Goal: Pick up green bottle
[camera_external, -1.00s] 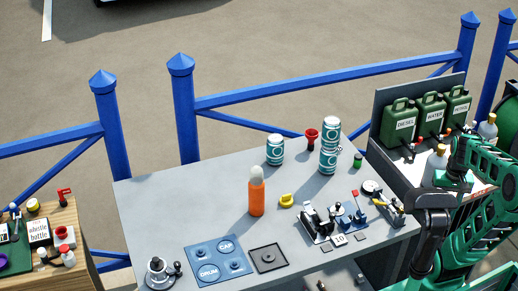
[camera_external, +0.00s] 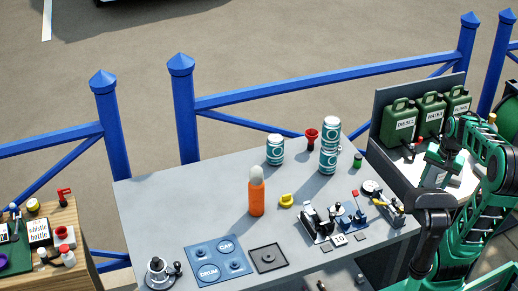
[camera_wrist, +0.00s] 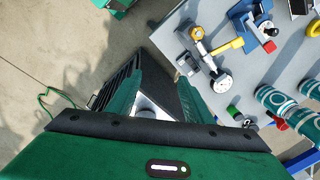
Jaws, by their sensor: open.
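A small green cylinder (camera_external: 357,160), the only small green bottle-like thing I see, stands on the grey table to the right of the stacked teal cans. It also shows in the wrist view (camera_wrist: 234,113), to the right of my gripper. My gripper (camera_external: 434,172) is at the right, in front of the jerrycans and clear of the green cylinder. In the wrist view my gripper (camera_wrist: 160,92) has its two green fingers apart. A pale round thing shows low between them, partly hidden; I cannot tell what it is.
Green jerrycans (camera_external: 399,123) stand on a shelf beside my gripper. Teal cans (camera_external: 328,160), a red cup (camera_external: 312,136), an orange bottle (camera_external: 257,195) and metal fittings (camera_external: 317,222) stand on the table (camera_external: 185,205). Its back left is clear. A blue fence (camera_external: 290,94) runs behind.

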